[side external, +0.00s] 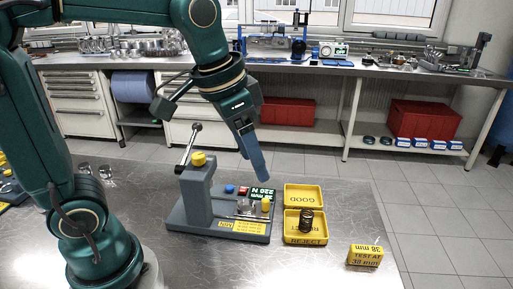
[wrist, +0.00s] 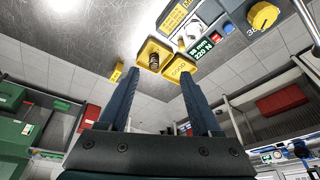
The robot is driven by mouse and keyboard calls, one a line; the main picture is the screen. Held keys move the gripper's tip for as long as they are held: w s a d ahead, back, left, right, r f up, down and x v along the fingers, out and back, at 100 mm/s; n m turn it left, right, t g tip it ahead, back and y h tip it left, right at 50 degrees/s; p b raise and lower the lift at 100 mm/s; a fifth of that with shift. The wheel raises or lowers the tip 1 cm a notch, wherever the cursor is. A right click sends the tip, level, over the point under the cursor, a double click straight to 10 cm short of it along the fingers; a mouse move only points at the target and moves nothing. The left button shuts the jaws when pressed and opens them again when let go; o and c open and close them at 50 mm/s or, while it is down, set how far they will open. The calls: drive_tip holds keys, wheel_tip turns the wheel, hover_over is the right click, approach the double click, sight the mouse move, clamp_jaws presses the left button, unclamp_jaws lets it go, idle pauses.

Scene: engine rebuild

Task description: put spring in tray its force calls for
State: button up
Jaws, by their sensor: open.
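A dark coil spring (side external: 306,221) stands upright in the yellow REJECT tray (side external: 305,241); it also shows in the wrist view (wrist: 153,60). The yellow GOOD tray (side external: 303,190) adjoins it on the far side and looks empty. The grey spring tester (side external: 194,205) stands left of the trays, with a yellow knob and a lever. Its green display (side external: 262,194) reads 38 mm and 220 N in the wrist view (wrist: 201,48). My gripper (side external: 262,177) is open and empty, above the tester's right end and clear of the spring. Both fingers (wrist: 158,74) show apart in the wrist view.
A yellow block marked TEST AT 38 mm (side external: 364,256) sits at the right of the metal table. A yellow label (side external: 240,226) on the tester's base is too small to read fully. Small metal parts (side external: 95,171) lie at the left. The table front is clear.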

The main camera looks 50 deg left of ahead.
drive_tip(key=s+a+f+n+t, duration=0.1)
drive_tip(key=s+f+n+t, duration=0.1)
drive_tip(key=s, duration=0.6)
drive_tip(key=shift+s+a+f+n, duration=0.15)
drive_tip(key=shift+s+f+n, duration=0.2)
drive_tip(key=shift+f, duration=0.45)
